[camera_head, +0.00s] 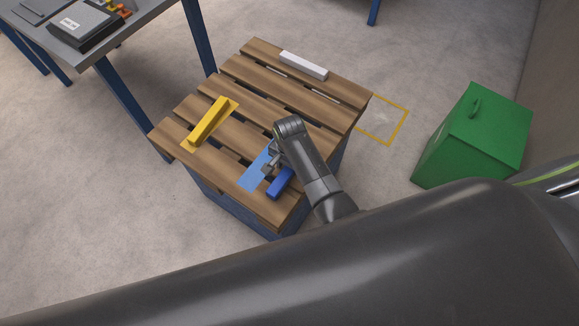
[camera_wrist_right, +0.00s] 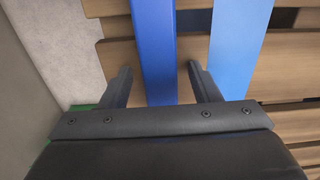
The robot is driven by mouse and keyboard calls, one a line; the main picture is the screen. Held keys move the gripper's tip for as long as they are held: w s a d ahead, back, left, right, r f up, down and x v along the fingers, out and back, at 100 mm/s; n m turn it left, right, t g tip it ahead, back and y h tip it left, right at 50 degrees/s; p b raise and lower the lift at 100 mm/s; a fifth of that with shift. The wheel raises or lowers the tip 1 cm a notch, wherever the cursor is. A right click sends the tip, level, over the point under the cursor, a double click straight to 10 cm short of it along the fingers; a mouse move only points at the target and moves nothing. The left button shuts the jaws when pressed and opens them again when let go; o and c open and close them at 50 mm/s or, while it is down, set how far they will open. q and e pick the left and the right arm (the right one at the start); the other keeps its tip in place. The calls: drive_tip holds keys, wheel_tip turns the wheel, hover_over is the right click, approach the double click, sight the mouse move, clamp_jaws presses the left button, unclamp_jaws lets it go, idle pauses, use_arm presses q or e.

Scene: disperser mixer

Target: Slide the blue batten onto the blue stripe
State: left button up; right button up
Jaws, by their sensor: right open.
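The blue batten (camera_head: 280,184) lies on the wooden pallet top near its front corner. Part of it is hidden by my right arm in the head view. The light blue stripe (camera_head: 251,177) is on the boards just left of the batten. My right gripper (camera_head: 269,166) is open and points down over this spot. In the right wrist view, the batten (camera_wrist_right: 155,40) runs between the two fingers (camera_wrist_right: 162,78) with a gap on each side. The stripe (camera_wrist_right: 236,45) runs beside it on the right, with bare wood between them. My left gripper is not in view.
A yellow batten (camera_head: 208,121) lies on a yellow stripe at the pallet's left, and a white batten (camera_head: 304,65) lies at the back. A green box (camera_head: 474,138) stands on the floor at right. A grey table (camera_head: 110,45) stands at back left.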

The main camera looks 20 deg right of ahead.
sight(267, 159)
drive_tip(key=shift+f, duration=0.15)
drive_tip(key=c, duration=1.1)
drive_tip(key=shift+w+a+b, duration=0.65)
drive_tip(key=shift+w+a, duration=0.15)
drive_tip(key=shift+w, duration=0.25)
drive_tip(key=shift+w+a+b, duration=0.6)
drive_tip(key=shift+w+a, duration=0.2)
drive_tip(key=shift+w, duration=0.25)
drive_tip(key=shift+w+a+b, duration=0.45)
drive_tip(key=shift+w+a, duration=0.05)
drive_tip(key=shift+w, duration=0.15)
drive_tip(key=shift+w+a+b, duration=0.45)
drive_tip(key=shift+w, duration=0.2)
drive_tip(key=o, duration=1.1)
wheel_tip(267, 159, up, 17)
drive_tip(key=p, duration=0.2)
drive_tip(key=shift+r+p, duration=0.2)
drive_tip(key=shift+p, duration=0.15)
